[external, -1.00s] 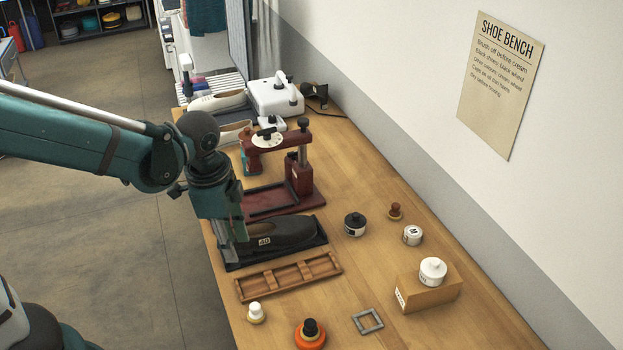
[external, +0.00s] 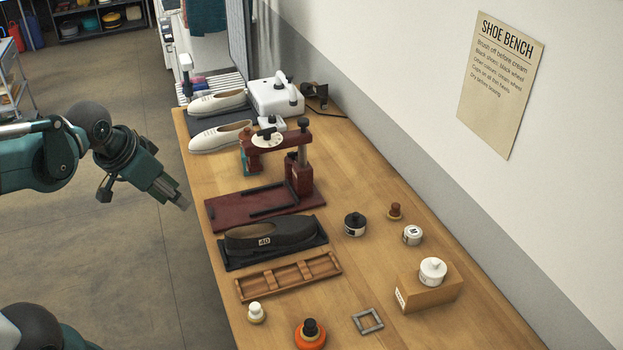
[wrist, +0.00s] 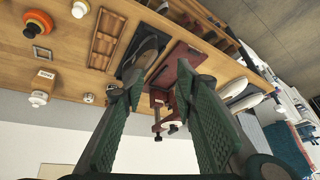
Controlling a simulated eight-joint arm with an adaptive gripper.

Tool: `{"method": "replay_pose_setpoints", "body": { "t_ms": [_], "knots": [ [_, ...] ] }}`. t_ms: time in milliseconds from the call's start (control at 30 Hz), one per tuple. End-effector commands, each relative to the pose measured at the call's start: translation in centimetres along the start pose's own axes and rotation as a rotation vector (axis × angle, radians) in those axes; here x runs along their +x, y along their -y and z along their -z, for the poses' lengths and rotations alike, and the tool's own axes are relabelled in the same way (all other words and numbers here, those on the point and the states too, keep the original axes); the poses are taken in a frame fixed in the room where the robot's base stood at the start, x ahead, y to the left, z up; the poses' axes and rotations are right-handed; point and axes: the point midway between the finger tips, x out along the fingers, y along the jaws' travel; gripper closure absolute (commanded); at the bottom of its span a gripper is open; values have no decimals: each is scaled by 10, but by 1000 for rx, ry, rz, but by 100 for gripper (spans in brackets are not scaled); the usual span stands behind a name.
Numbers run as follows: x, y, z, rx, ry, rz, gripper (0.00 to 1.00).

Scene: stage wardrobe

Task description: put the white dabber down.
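The white dabber (external: 256,312), with a white knob on a pale yellowish base, stands upright on the bench near its front left edge, beside the wooden tray. It also shows at the top of the wrist view (wrist: 80,9). My gripper (external: 183,202) is off the bench's left edge, raised, well apart from the dabber. In the wrist view my gripper's fingers (wrist: 156,82) are spread wide with nothing held between them.
An empty wooden tray (external: 290,277), a dark shoe (external: 268,236) on a black mat and a red press (external: 304,180) line the left side. An orange pot (external: 310,336) with a black knob, a grey square frame (external: 368,321) and a box (external: 428,291) bearing a white jar stand nearby.

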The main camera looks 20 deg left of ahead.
Motion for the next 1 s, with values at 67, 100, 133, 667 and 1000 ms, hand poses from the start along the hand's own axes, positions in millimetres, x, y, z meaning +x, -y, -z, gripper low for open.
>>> {"method": "replay_pose_setpoints", "body": {
  "t_ms": [67,100,133,667,1000],
  "knots": [
    [-7,11,-4,-68,-27,19,71],
    [-10,15,-5,-99,-42,27,71],
    [-12,18,-7,-122,-51,33,71],
    [-27,38,-11,-263,-116,66,71],
    [-19,37,-15,-262,-116,65,71]
  ]
}}
